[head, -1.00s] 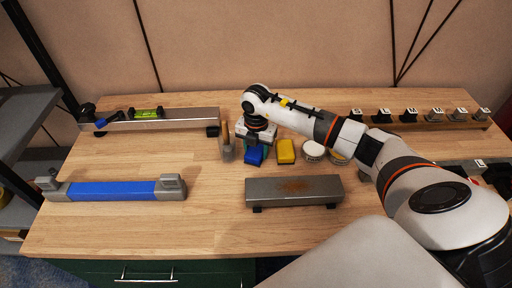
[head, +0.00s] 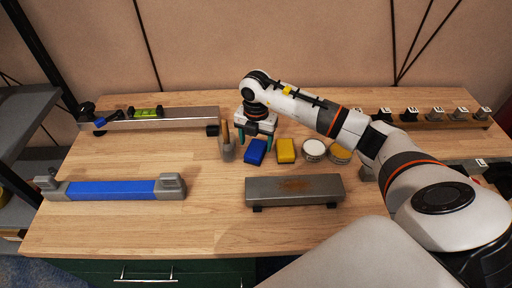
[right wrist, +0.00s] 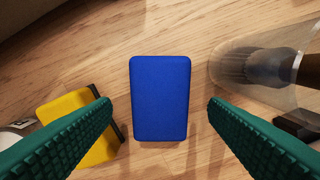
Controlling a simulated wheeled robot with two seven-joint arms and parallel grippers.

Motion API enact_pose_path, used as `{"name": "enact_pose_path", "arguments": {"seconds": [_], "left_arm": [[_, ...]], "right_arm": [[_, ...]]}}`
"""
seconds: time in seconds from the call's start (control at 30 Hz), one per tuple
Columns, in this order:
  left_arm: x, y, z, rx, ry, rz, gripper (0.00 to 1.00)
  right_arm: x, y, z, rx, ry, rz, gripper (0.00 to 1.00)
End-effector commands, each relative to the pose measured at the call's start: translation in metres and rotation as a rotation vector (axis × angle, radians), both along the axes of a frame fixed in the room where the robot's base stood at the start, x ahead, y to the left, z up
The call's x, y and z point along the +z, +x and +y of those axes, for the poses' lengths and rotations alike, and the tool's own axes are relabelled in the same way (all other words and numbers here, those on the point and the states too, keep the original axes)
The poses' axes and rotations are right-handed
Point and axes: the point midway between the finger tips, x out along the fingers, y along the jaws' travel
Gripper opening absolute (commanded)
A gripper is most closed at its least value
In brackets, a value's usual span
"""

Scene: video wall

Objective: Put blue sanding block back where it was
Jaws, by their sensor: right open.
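The blue sanding block (head: 256,151) lies flat on the wooden table, between a cup of brushes on its left and a yellow block (head: 286,150) on its right. In the right wrist view the blue block (right wrist: 160,98) lies centred between my two green fingers, with clear gaps on both sides. My right gripper (head: 256,139) is open and empty, just behind and above the blue block. In the right wrist view its fingertips (right wrist: 160,102) stand apart, touching nothing that I can see. My left gripper is not in view.
The clear cup with brushes (head: 227,150) stands close on the left. Round tins (head: 314,150) stand right of the yellow block. A grey stone (head: 294,189) lies in front, and a blue-and-grey bar (head: 112,190) at the left front. The table's middle left is clear.

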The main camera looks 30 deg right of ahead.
Motion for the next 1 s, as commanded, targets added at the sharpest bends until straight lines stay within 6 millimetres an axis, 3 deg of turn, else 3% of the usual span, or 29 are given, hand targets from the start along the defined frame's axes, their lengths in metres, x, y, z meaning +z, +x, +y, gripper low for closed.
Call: {"name": "enact_pose_path", "arguments": {"seconds": [0.2,0.4,0.6,1.0], "left_arm": [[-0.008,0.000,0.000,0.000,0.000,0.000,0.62],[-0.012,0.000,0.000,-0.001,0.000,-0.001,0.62],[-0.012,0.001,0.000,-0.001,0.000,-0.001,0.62],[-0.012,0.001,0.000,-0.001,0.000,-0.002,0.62]], "right_arm": [[0.048,0.001,-0.001,0.000,0.000,-0.006,0.69],[0.077,0.001,0.000,-0.001,0.000,-0.003,0.69],[0.086,0.000,0.000,0.000,0.000,0.000,0.69],[0.086,0.000,0.000,-0.001,0.000,0.000,0.69]]}}
